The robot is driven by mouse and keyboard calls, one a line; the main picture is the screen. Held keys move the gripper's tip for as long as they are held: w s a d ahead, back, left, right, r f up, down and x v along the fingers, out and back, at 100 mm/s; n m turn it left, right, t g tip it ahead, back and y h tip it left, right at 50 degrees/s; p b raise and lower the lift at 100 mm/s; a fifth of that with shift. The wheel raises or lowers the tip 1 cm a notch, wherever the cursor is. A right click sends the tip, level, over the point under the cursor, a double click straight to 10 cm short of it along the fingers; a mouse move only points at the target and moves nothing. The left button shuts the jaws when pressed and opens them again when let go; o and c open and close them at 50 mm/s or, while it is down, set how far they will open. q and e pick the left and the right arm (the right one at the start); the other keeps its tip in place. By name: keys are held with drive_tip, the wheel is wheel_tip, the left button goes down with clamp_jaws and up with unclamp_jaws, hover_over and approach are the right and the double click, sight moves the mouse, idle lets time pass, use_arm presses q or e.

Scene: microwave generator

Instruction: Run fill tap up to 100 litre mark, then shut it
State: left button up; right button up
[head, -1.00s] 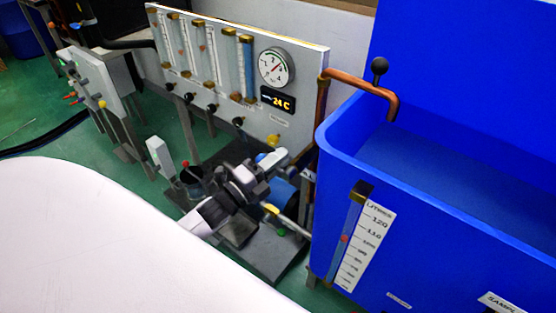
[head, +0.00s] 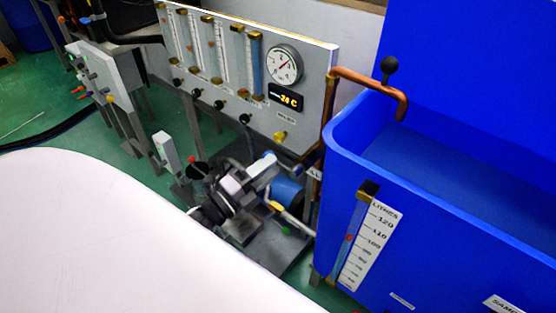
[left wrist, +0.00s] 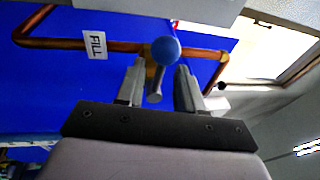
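The fill tap, with a blue ball knob (left wrist: 166,50), sits on a copper pipe (left wrist: 60,43) beside a FILL label (left wrist: 96,44). The knob also shows in the head view (head: 268,156). My left gripper (left wrist: 158,75) is open, its fingers on either side of the tap's lever with visible gaps; the gripper also shows in the head view (head: 262,170). The blue tank (head: 450,220) has a litre scale (head: 372,245) and a sight tube whose red marker (head: 349,238) lies roughly between the 90 and 100 marks. My right gripper is out of view.
A panel (head: 300,125) with several flow tubes, a round gauge (head: 284,64) and an orange digital display (head: 286,98) stands behind. A copper spout with a black knob (head: 389,66) bends over the tank rim. Pump parts sit low around my left arm.

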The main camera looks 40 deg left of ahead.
use_arm(q)
drive_tip(key=shift+v, duration=1.15)
drive_tip(key=s+d+f+n+g+y+p, duration=0.1)
drive_tip(key=s+d+n+g+p, duration=0.8)
drive_tip(key=n, duration=0.9)
drive_tip(key=s+d+y+p, duration=0.1)
drive_tip(key=s+d+p, duration=0.1)
drive_tip(key=s+p, duration=0.1)
drive_tip(key=shift+s+f+n+y, duration=0.3)
drive_tip(key=shift+s+f, duration=0.05)
drive_tip(key=shift+s, duration=0.1)
